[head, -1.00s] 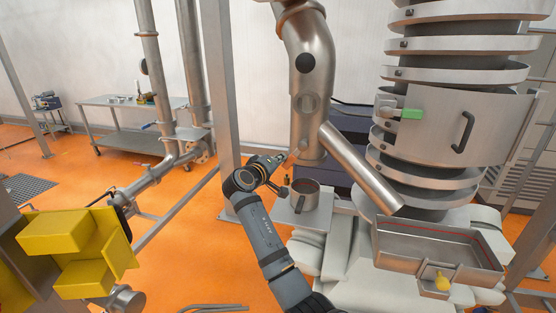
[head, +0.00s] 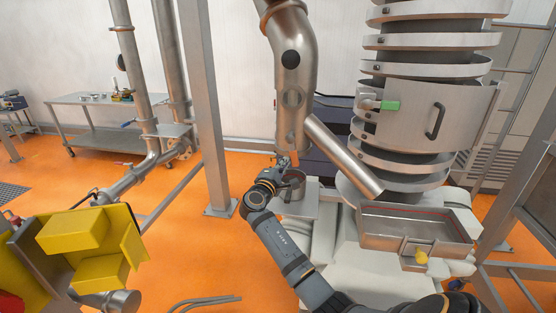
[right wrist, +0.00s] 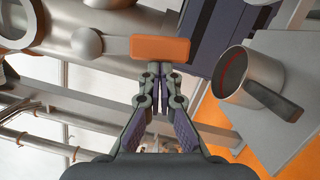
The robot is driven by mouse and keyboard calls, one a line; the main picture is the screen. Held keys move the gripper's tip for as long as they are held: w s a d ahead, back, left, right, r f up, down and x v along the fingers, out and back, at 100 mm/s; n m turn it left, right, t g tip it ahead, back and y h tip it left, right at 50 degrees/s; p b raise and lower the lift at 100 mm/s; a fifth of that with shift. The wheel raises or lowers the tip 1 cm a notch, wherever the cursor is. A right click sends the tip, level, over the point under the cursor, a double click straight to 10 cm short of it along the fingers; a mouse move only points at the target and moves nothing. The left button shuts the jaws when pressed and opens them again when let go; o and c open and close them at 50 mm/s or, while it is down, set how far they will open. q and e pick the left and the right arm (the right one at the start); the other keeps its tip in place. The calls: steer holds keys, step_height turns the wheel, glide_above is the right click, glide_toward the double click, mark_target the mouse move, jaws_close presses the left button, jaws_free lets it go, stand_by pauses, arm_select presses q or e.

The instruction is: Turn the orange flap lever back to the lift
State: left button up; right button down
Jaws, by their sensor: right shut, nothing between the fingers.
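The orange flap lever shows in the right wrist view as an orange grip (right wrist: 160,48) on a short metal arm running left to a round pivot on the steel pipe (right wrist: 60,22). In the head view that pipe (head: 291,75) comes down from above, and the lever is too small there to read clearly. My right gripper (right wrist: 160,68) is shut and empty, its fingertips just below the orange grip in the picture. Whether they touch it I cannot tell. In the head view the right gripper (head: 284,161) is at the pipe's lower end. My left gripper is not in view.
A metal pot (right wrist: 248,74) with a handle stands close by on a small platform; it also shows in the head view (head: 297,192). A slanted pipe (head: 343,157) leads to a metal tray (head: 384,239). A banded column (head: 412,110) stands at right. Orange floor is open at left.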

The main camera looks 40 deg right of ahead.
mark_target(296, 161)
steer(key=shift+s+d+r+n+t+p, duration=0.15)
steer(key=shift+s+d+n+p, duration=0.25)
steer(key=shift+n, duration=0.35)
steer(key=shift+s+d+f+n+t+p, duration=0.1)
steer(key=shift+s+d+n+t+p, duration=0.25)
steer(key=shift+n, duration=0.45)
steer(key=shift+s+d+r+n+p, duration=0.1)
steer(key=shift+s+d+n+p, duration=0.15)
steer(key=shift+s+n, duration=0.35)
steer(key=shift+w+n+h, duration=0.1)
steer(key=shift+n+h, duration=0.15)
steer(key=shift+h, duration=0.05)
